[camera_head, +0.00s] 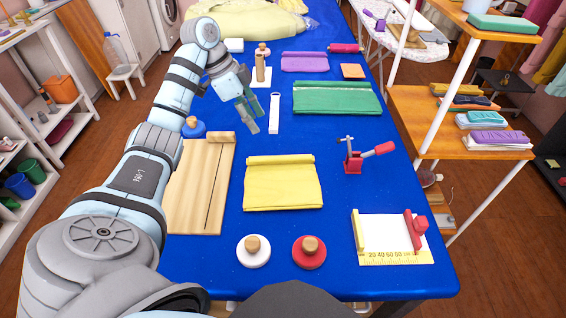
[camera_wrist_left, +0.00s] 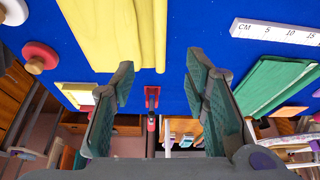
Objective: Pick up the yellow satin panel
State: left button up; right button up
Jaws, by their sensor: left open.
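The yellow satin panel (camera_head: 283,186) lies flat on the blue table, right of the wooden board, with a rolled edge at its far side. In the left wrist view the yellow panel (camera_wrist_left: 112,32) fills the upper left. My left gripper (camera_head: 249,114) hangs over the table, beyond and a little left of the panel. In the left wrist view its two fingers (camera_wrist_left: 160,82) are spread apart with nothing between them. It is apart from the panel. My right gripper is not in view.
A wooden board (camera_head: 196,190) lies left of the panel, and a green panel (camera_head: 338,97) lies behind it to the right. A red clamp (camera_head: 354,160) stands to the right. White (camera_head: 253,257) and red (camera_head: 309,258) knobbed discs and a measuring jig (camera_head: 390,238) are in front.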

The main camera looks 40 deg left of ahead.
pick_arm(q)
jog(key=b, duration=0.4)
send_near(277, 157)
jog(key=b+x, duration=0.2)
jog(key=x, duration=0.6)
jog(key=shift+w+d+f, duration=0.1)
jog(key=shift+f, duration=0.3)
jog(key=shift+w, duration=0.1)
jog(key=shift+r, duration=0.1)
grip_shut()
